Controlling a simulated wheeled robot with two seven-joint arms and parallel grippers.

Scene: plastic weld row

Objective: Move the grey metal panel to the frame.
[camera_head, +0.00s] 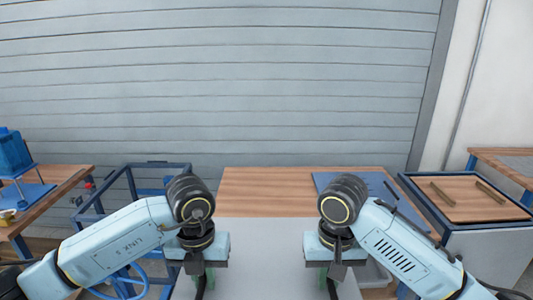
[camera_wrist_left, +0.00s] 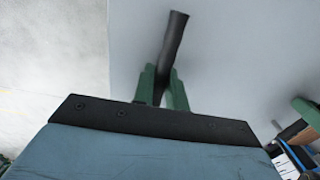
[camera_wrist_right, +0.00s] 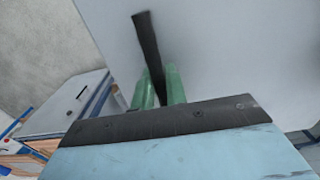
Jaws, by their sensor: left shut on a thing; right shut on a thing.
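The grey metal panel (camera_head: 267,255) is a flat pale sheet between my two arms, below the wooden tabletop in the head view. It also fills much of the left wrist view (camera_wrist_left: 235,55) and the right wrist view (camera_wrist_right: 235,50). My left gripper (camera_head: 203,278) has its green fingers closed on a black bar handle (camera_wrist_left: 174,40) at the panel. My right gripper (camera_head: 333,276) is closed on a matching black handle (camera_wrist_right: 147,42). The panel's near edge is out of the head view. A blue tubular frame (camera_head: 133,190) stands left of the table.
A wooden table (camera_head: 270,185) lies ahead, with a blue mat (camera_head: 330,180) at its right. A wood-topped cabinet (camera_head: 465,212) holding two bars stands further right. A workbench (camera_head: 60,180) with a blue device (camera_head: 14,153) is at left. A shuttered wall (camera_head: 230,90) closes the back.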

